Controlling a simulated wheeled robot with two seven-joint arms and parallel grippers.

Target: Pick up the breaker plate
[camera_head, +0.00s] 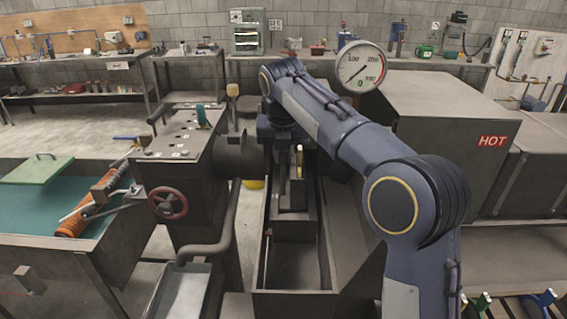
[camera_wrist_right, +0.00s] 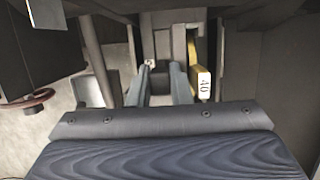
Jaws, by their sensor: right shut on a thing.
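My right arm reaches in from the lower right of the head view. Its gripper (camera_head: 285,150) is over the dark trough beside the machine, mostly hidden by the wrist. In the right wrist view, the two fingers (camera_wrist_right: 163,85) are slightly apart, with a small grey piece (camera_wrist_right: 164,45) between their tips. The gripper is shut on this piece, which I take for the breaker plate; its outline is largely hidden. A yellow piece with a white "40" tag (camera_wrist_right: 203,84) is just right of the right finger. My left gripper is not in view.
A machine with a red handwheel (camera_head: 168,203) stands left of the trough (camera_head: 262,262). A dial gauge (camera_head: 361,67) and a box marked HOT (camera_head: 450,125) are to the right.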

